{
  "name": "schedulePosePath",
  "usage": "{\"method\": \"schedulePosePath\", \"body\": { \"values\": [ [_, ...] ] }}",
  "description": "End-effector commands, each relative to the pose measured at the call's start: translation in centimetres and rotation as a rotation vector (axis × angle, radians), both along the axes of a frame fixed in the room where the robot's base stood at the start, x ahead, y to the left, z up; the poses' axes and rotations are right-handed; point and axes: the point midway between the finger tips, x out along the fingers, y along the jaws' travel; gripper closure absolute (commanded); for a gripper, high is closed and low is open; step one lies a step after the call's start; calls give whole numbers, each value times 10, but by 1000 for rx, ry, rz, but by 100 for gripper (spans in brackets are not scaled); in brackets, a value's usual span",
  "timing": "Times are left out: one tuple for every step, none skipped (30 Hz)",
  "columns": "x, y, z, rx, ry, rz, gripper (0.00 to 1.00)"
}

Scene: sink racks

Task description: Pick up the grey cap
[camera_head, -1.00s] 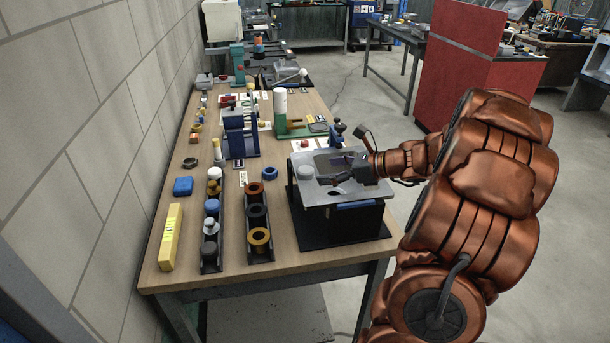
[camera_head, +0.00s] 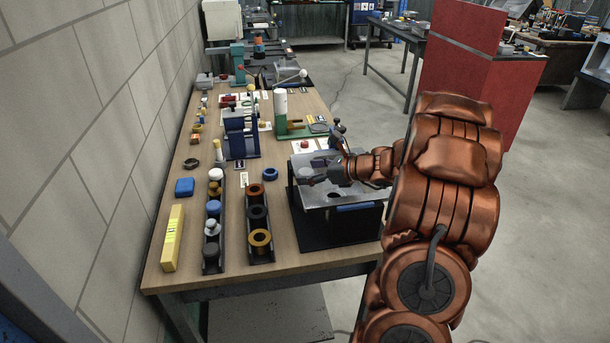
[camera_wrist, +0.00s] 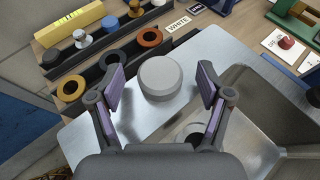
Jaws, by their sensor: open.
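The grey cap (camera_wrist: 160,77) is round and light grey. It sits on the shiny metal plate of a stand, near the plate's left part in the head view (camera_head: 306,173). My gripper (camera_wrist: 161,86) is open, with one finger to each side of the cap in the wrist view. There is a visible gap between each finger and the cap. In the head view my gripper (camera_head: 319,171) is low over the plate, at the cap. Its fingers partly cover the cap there.
The metal plate (camera_head: 345,194) has a round hole. Left of it stand a dark rack (camera_head: 260,253) with rings and another rack (camera_head: 211,267) with several caps. A yellow box (camera_head: 173,238) lies by the wall. Presses stand behind the plate.

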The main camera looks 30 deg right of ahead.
Motion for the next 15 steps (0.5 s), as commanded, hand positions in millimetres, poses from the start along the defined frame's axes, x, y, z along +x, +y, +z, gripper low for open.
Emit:
{"method": "schedulePosePath", "body": {
  "values": [
    [0, 0, 0, 0, 0, 0, 22],
    [0, 0, 0, 0, 0, 0, 22],
    [0, 0, 0, -1, 0, 0, 22],
    [0, 0, 0, -1, -1, -1, 24],
    [0, 0, 0, -1, -1, -1, 27],
    [0, 0, 0, -1, -1, -1, 31],
    [0, 0, 0, -1, -1, -1, 35],
    [0, 0, 0, -1, -1, -1, 38],
    [0, 0, 0, -1, 0, 0, 42],
    [0, 0, 0, -1, -1, -1, 45],
    [0, 0, 0, -1, -1, -1, 48],
    [0, 0, 0, -1, -1, -1, 52],
    [0, 0, 0, -1, -1, -1, 55],
    [0, 0, 0, -1, -1, -1, 59],
    [0, 0, 0, -1, -1, -1, 63]
  ]
}}
